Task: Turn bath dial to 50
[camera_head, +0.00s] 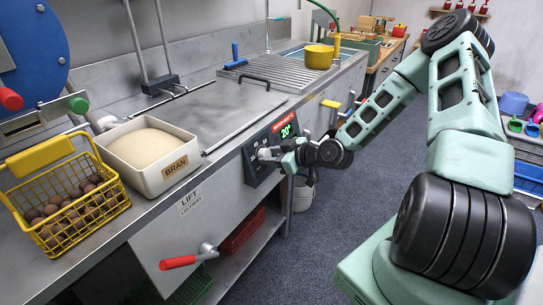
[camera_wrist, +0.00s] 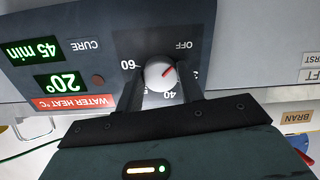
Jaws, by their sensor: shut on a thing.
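The bath dial (camera_wrist: 157,77) is a round pale knob with a red pointer mark, on a dark panel face. In the wrist view, which is upside down, the mark points to the upper right, on the side of the OFF label. The 40 and 60 labels show around it; the lower edge of the scale is partly hidden by my gripper. My gripper (camera_wrist: 161,92) is shut on the dial, one finger on each side. In the head view my gripper (camera_head: 277,153) is at the control panel (camera_head: 250,167) on the counter front. The water heat display (camera_wrist: 61,82) reads 20°.
A second display (camera_wrist: 35,50) reads 45 min beside CURE. On the counter are a yellow wire basket (camera_head: 68,228) of chestnuts and a white BRAN tub (camera_head: 148,179). A red-handled lever (camera_head: 178,262) juts from the counter front.

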